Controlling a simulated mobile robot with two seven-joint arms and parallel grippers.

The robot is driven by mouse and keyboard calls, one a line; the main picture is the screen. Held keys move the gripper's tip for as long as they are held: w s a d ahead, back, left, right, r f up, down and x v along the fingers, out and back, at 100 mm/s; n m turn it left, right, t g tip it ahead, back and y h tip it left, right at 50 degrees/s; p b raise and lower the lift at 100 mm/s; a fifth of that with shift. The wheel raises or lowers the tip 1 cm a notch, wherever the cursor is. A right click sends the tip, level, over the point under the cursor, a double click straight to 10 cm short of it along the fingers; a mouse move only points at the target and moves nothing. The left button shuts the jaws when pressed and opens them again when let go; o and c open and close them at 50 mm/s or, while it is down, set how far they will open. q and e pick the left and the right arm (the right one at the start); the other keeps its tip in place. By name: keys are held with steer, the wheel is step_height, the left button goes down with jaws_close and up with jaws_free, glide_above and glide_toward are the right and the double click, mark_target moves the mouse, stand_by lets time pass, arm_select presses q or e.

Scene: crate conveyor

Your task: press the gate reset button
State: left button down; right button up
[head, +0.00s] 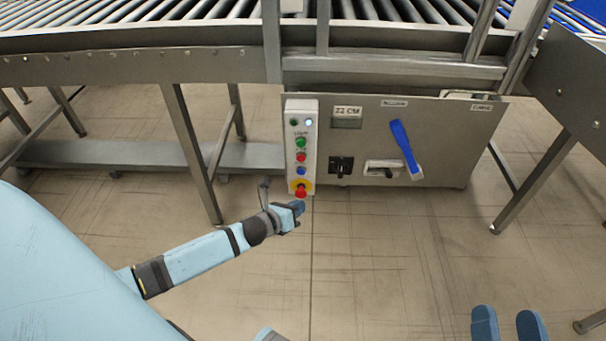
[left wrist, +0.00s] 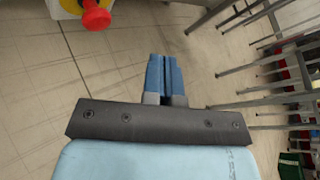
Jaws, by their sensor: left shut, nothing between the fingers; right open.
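A white button box (head: 301,143) stands upright on the left end of the grey control panel under the conveyor. It carries a green button (head: 301,142), a small red button (head: 301,157), a blue button (head: 301,171) and a red mushroom button (head: 301,191) on a yellow base. The labels are too small to read. My left gripper (head: 299,207) is shut and empty, just below the red mushroom button. In the left wrist view its fingers (left wrist: 164,75) are together, with the red mushroom button (left wrist: 96,17) at upper left. My right gripper (head: 508,322) is open and empty at the bottom right.
The grey panel (head: 440,150) also has a display (head: 347,116), a black switch (head: 341,166), a blue lever (head: 404,146) and a white-framed slot (head: 382,168). The floor in front is clear.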

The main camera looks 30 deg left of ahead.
mark_target(301, 172)
arm_select(q)
steer(key=w+a+b, duration=0.2)
steer(key=w+a, duration=0.2)
steer(key=w, duration=0.3)
steer(key=shift+w+a, duration=0.3)
arm_select(e)
steer(key=shift+a+f+y, duration=0.2)
steer(key=shift+f+y, duration=0.05)
steer(key=shift+y, duration=0.05)
arm_select(q)
steer(key=shift+w, duration=0.1)
arm_select(e)
steer(key=shift+r, duration=0.1)
stand_by(1.5)
arm_select(q)
steer(key=shift+w+a, duration=0.2)
steer(key=shift+w, duration=0.05)
steer(key=shift+w+a, duration=0.25)
steer(key=shift+w, duration=0.15)
stand_by(0.7)
stand_by(0.3)
steer(key=shift+s+d+p, duration=0.45)
steer(key=shift+s, duration=0.3)
arm_select(e)
steer(key=shift+r, duration=0.4)
